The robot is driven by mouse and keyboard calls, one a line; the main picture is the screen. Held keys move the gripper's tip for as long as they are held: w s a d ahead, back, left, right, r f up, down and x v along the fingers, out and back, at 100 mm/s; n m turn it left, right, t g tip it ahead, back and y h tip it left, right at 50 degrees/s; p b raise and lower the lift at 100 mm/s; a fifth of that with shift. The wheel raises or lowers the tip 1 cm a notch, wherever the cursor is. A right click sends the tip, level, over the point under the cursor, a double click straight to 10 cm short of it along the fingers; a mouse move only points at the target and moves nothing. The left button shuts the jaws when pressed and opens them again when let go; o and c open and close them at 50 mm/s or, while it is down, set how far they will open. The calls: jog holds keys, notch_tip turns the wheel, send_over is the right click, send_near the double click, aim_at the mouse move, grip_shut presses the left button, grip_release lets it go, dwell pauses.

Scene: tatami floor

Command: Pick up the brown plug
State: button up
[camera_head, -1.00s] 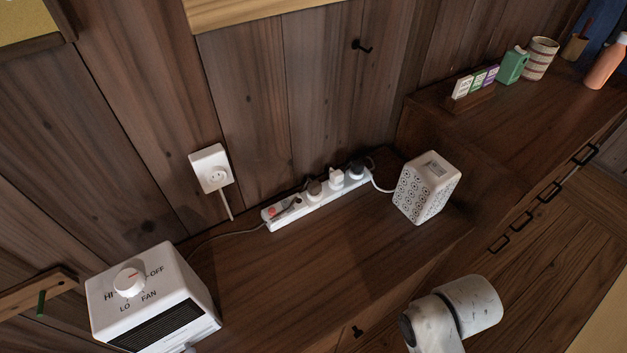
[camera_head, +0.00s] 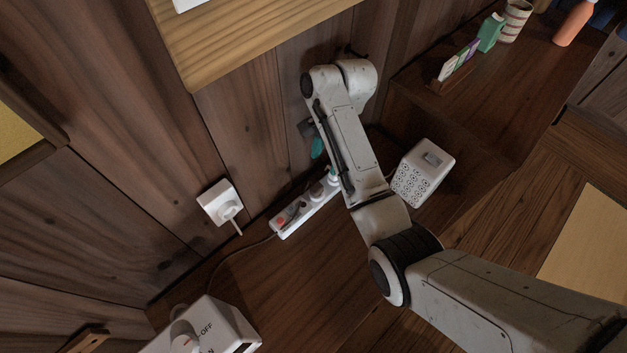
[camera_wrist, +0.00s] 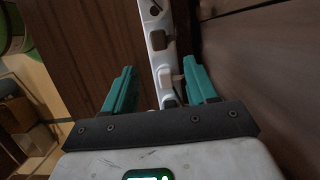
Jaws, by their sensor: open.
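The white power strip (camera_head: 290,222) lies along the wall at the back of the wooden counter. A small dark brown plug (camera_head: 300,209) appears to sit on it near the red switch, and a rounder beige plug (camera_head: 317,190) sits farther along. My gripper (camera_head: 325,161) is open, its teal fingers over the far part of the strip. My arm hides the strip's far end and the plugs there. In the wrist view, the strip runs between the fingers of my gripper (camera_wrist: 158,68), with a pale block low between them.
A white wall outlet (camera_head: 219,203) with a plug is at left, and a white heater (camera_head: 205,330) is at front left. A wooden shelf (camera_head: 250,40) juts out above. The counter's middle is clear.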

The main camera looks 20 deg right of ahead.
aim_at(317, 186)
jog(key=x, duration=1)
jog(key=shift+a+f+p, duration=0.1)
jog(key=shift+f+p, duration=0.15)
jog(key=shift+p, duration=0.15)
jog(key=shift+c, duration=0.2)
jog(key=c, duration=0.9)
jog(key=shift+c, duration=0.2)
jog(key=shift+r, duration=0.15)
